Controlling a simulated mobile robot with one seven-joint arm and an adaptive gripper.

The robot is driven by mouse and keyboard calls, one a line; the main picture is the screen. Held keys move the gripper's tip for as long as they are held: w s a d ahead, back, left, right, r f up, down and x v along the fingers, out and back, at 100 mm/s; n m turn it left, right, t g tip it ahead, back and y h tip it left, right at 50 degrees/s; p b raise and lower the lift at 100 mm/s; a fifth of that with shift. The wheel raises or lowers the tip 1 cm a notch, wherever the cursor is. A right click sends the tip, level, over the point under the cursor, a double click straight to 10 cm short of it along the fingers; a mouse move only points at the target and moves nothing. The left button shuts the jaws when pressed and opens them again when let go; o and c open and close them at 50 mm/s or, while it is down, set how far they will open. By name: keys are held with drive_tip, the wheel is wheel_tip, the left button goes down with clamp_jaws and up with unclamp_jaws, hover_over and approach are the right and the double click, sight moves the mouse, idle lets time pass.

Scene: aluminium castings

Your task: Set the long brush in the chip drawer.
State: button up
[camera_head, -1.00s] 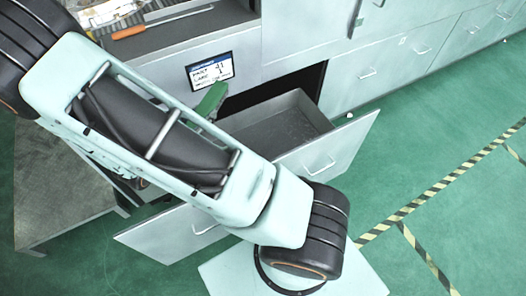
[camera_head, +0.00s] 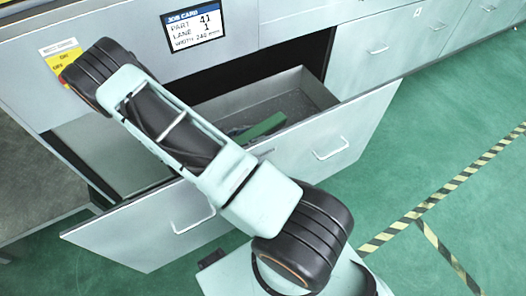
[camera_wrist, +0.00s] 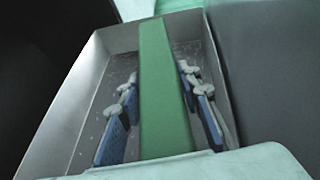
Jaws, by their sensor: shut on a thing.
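The long brush is a green bar (camera_head: 262,127). In the head view, part of it shows over the open chip drawer (camera_head: 365,118), low between the drawer walls; my arm hides the rest. In the wrist view the brush (camera_wrist: 163,95) runs lengthwise along the drawer (camera_wrist: 75,95), with bare drawer floor and small bright specks on both sides. My gripper (camera_wrist: 160,82), with blue-padded fingers on either side of the brush, is shut on it. I cannot tell whether the brush touches the drawer floor.
A job card screen (camera_head: 193,25) is on the cabinet face above the drawer. A yellow label (camera_head: 62,58) is at the left. Closed drawers (camera_head: 378,48) line the right. Green floor (camera_head: 450,130) with striped tape is clear at the right.

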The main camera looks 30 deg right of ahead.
drive_tip(key=shift+s+d+f+m+g+b, duration=0.5)
drive_tip(key=shift+f+b, duration=0.9)
drive_tip(key=shift+f, duration=2.15)
drive_tip(key=shift+s+d+f+m+g+b, duration=0.2)
drive_tip(key=shift+s+d+f+b, duration=0.7)
drive_tip(key=shift+f, duration=2.6)
drive_tip(key=shift+s+d+f+m+g+b, duration=0.35)
drive_tip(key=shift+d+f+b, duration=0.4)
drive_tip(key=shift+f+b, duration=2)
drive_tip(key=shift+w+f+p, duration=0.1)
drive_tip(key=shift+f+p, duration=0.7)
drive_tip(key=shift+p, duration=0.05)
drive_tip(key=shift+f, duration=0.1)
drive_tip(key=shift+f+b, duration=0.55)
drive_tip(key=shift+b, duration=0.1)
drive_tip(key=o, duration=1.2)
